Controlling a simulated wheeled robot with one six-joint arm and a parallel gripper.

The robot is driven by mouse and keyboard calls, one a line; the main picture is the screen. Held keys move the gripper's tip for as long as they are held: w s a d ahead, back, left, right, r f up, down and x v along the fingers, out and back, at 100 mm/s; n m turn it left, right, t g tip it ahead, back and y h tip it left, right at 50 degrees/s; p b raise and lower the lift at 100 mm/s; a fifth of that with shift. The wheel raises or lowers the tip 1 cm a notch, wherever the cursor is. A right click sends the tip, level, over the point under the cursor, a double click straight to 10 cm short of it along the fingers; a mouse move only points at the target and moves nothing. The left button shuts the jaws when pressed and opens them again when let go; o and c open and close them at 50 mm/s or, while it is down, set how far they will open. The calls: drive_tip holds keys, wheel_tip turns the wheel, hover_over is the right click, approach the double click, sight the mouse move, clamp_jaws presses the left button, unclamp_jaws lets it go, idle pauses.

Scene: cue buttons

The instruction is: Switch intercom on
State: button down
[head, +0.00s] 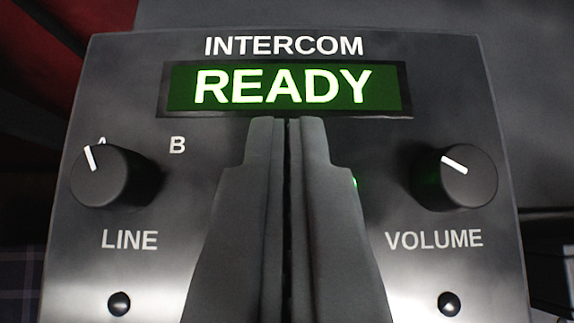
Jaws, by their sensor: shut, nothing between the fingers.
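The intercom (205,135) is a dark grey panel that fills most of the head view. Its green display (285,88) at the top is lit and reads READY. A LINE knob (112,178) is on the left, its white mark pointing up towards the letter A. A VOLUME knob (462,177) is on the right, its white mark pointing to the upper left. My gripper (287,122) is shut and empty in front of the panel's middle, its tips just below the display. It hides the centre of the panel. A small green light (354,183) shows beside its right finger.
Two dark screws (119,304) and (449,304) sit in the panel's lower corners. Red material (100,30) is at the upper left and plaid cloth (25,225) is at the lower left. A grey surface lies behind the panel at the right.

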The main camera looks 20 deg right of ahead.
drive_tip(key=shift+w, duration=0.1)
drive_tip(key=shift+w+d+r, duration=0.2)
drive_tip(key=shift+w, duration=0.45)
drive_tip(key=shift+r, duration=0.5)
wheel_tip(320, 180, up, 4)
drive_tip(key=shift+s+r, duration=0.1)
drive_tip(key=w+r+v, duration=0.1)
drive_tip(key=v, duration=0.7)
drive_tip(key=shift+r, duration=0.35)
drive_tip(key=shift+s+d, duration=0.1)
